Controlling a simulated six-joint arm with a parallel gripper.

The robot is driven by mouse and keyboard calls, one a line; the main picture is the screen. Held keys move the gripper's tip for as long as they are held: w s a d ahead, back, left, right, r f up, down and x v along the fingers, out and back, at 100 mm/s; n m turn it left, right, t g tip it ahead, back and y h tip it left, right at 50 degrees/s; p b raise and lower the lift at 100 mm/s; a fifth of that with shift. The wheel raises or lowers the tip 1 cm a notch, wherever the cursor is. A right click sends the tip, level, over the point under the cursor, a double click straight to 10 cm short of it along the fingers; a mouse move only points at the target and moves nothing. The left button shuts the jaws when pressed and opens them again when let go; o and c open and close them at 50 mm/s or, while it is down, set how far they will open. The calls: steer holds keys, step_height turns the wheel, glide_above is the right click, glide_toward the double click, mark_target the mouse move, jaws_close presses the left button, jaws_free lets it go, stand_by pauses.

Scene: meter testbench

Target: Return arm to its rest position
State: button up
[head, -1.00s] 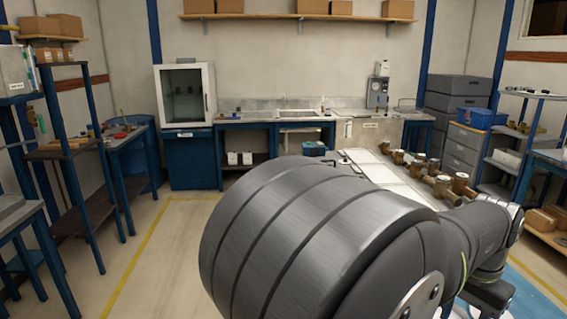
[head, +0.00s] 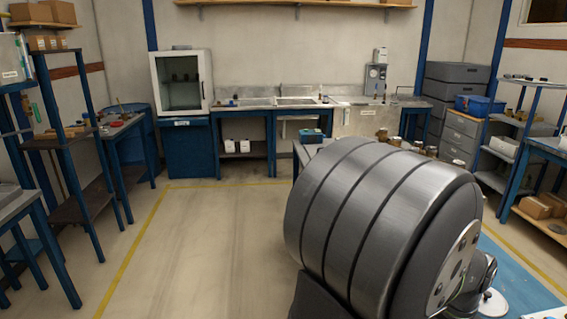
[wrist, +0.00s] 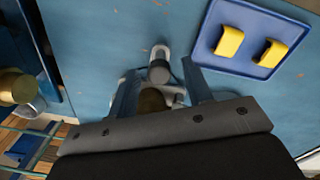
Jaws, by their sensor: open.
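My gripper (wrist: 159,72) shows in the wrist view with its two fingers spread apart. Between and beyond the fingers are a grey metal piece (wrist: 158,66) and a brown round part (wrist: 151,101). The fingers and the gripper body partly hide them, and I cannot tell whether anything touches the fingers. In the head view, my own large grey arm link fills the lower right. The gripper is not visible there.
In the wrist view, a blue tray (wrist: 204,55) with two yellow blocks (wrist: 229,42) lies on the blue surface at upper right. A brass part (wrist: 18,88) is at the left edge. In the head view, open floor (head: 215,235) lies left of my arm.

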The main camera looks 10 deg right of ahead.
step_height(320, 180, up, 18)
step_height(320, 180, down, 18)
steer(key=shift+r, duration=0.15)
steer(key=shift+s+f, duration=0.15)
steer(key=shift+f, duration=0.05)
steer(key=shift+s+d+n, duration=0.1)
steer(key=shift+s+n, duration=0.4)
steer(key=shift+n, duration=0.4)
step_height(320, 180, up, 17)
steer(key=f+m, duration=0.2)
steer(key=f, duration=0.2)
steer(key=w+f+m, duration=0.1)
steer(key=f+m, duration=0.1)
steer(key=f, duration=0.2)
steer(key=f+m, duration=0.1)
steer(key=f, duration=0.4)
steer(key=shift+w+m, duration=0.2)
steer(key=shift+m, duration=0.2)
steer(key=shift+r, duration=0.85)
